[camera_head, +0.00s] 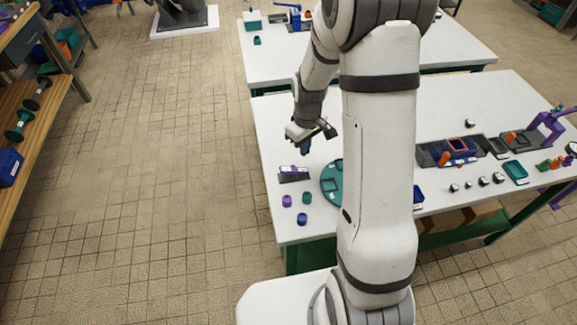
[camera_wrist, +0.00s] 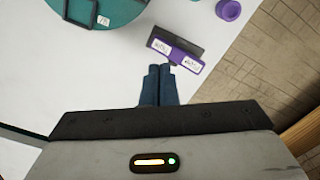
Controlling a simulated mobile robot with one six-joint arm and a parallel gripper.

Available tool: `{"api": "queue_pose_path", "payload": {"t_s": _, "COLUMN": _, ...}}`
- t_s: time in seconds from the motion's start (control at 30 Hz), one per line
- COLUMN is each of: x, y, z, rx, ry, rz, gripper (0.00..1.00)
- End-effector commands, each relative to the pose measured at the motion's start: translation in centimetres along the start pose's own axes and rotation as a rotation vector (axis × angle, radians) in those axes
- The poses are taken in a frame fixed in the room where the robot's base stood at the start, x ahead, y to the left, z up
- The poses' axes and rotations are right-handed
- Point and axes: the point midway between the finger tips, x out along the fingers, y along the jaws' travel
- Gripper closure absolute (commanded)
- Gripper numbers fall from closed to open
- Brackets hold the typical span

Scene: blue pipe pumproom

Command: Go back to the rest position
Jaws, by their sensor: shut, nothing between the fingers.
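My gripper (camera_head: 305,148) hangs above the left part of the near white table, pointing down, apart from the tabletop. In the wrist view its two blue fingers (camera_wrist: 159,72) are closed together with nothing between them. Just beyond the fingertips in that view is a purple and dark labelled holder (camera_wrist: 178,52). The holder also shows in the head view (camera_head: 293,174), standing on the table below and left of my gripper. My arm crosses the middle of the head view and hides part of the table.
A teal round plate (camera_head: 330,186) lies partly behind my arm. Small purple (camera_head: 287,201), green (camera_head: 307,198) and blue (camera_head: 302,218) pieces sit near the table's left edge. Dark trays (camera_head: 446,152) with orange parts stand on the right. The tiled floor on the left is clear.

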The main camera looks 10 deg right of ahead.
Motion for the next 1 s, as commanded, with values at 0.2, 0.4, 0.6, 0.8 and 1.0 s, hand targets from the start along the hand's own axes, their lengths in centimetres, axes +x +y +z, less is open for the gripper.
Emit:
{"api": "queue_pose_path", "payload": {"t_s": 0.2, "x": -1.5, "y": 0.0, "z": 0.0, "rx": 0.0, "ry": 0.001, "rz": 0.0, "gripper": 1.0}}
{"api": "queue_pose_path", "payload": {"t_s": 0.4, "x": -1.3, "y": 0.0, "z": 0.0, "rx": 0.0, "ry": 0.0, "rz": 0.0, "gripper": 1.0}}
{"api": "queue_pose_path", "payload": {"t_s": 0.6, "x": -1.3, "y": 0.0, "z": 0.0, "rx": 0.0, "ry": 0.0, "rz": 0.0, "gripper": 1.0}}
{"api": "queue_pose_path", "payload": {"t_s": 0.8, "x": -3.1, "y": -0.4, "z": 0.4, "rx": 0.022, "ry": 0.015, "rz": 0.009, "gripper": 1.0}}
{"api": "queue_pose_path", "payload": {"t_s": 1.0, "x": -9.4, "y": -2.2, "z": 2.8, "rx": 0.122, "ry": 0.072, "rz": 0.039, "gripper": 1.0}}
